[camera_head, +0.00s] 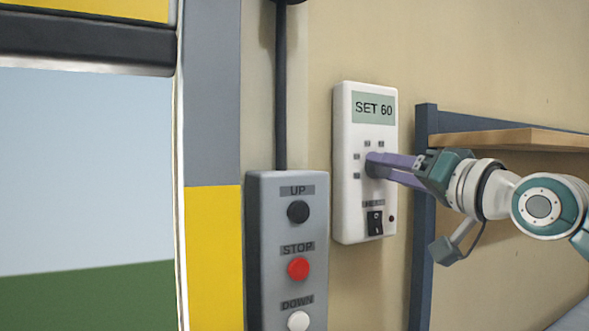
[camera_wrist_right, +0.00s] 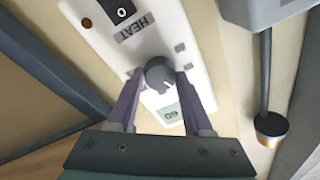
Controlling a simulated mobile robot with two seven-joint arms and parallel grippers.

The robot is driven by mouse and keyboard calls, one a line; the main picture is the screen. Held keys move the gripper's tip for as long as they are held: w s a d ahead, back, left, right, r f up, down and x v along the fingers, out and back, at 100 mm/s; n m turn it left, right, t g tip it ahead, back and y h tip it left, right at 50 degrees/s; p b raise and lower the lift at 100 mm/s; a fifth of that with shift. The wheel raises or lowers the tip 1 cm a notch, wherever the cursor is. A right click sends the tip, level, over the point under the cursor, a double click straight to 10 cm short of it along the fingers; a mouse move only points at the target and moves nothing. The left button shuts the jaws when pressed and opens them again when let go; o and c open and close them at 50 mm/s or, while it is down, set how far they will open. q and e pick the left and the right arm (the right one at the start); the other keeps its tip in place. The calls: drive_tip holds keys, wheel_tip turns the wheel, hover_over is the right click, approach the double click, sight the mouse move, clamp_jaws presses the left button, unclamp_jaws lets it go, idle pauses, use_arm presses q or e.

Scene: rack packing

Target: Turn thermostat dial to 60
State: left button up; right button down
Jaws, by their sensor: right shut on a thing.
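The white thermostat (camera_head: 347,220) hangs on the wall, and its display (camera_head: 374,108) reads "SET 60". Its dark round dial (camera_wrist_right: 159,73) sits between the two fingers of my right gripper (camera_wrist_right: 154,86) in the right wrist view. In the head view my right gripper (camera_head: 376,165) reaches in from the right and its purple fingers are shut on the dial, covering most of it. A black switch (camera_head: 375,223) sits below the dial under a small label, which reads "HEAT" in the right wrist view (camera_wrist_right: 134,28). My left gripper is not in view.
A grey control box (camera_head: 263,260) with UP, STOP and DOWN buttons is on the wall left of the thermostat. A blue rack post (camera_head: 424,200) with a wooden shelf (camera_head: 510,139) stands close on the right. A yellow and grey door frame (camera_head: 212,240) is at left.

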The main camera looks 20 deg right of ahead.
drive_tip(key=shift+c, duration=1.6)
unclamp_jaws()
drive_tip(key=s+f+b, duration=0.1)
drive_tip(key=s+b, duration=0.1)
drive_tip(key=s, duration=0.7)
drive_tip(key=shift+s+d, duration=0.4)
drive_tip(key=shift+f, duration=0.1)
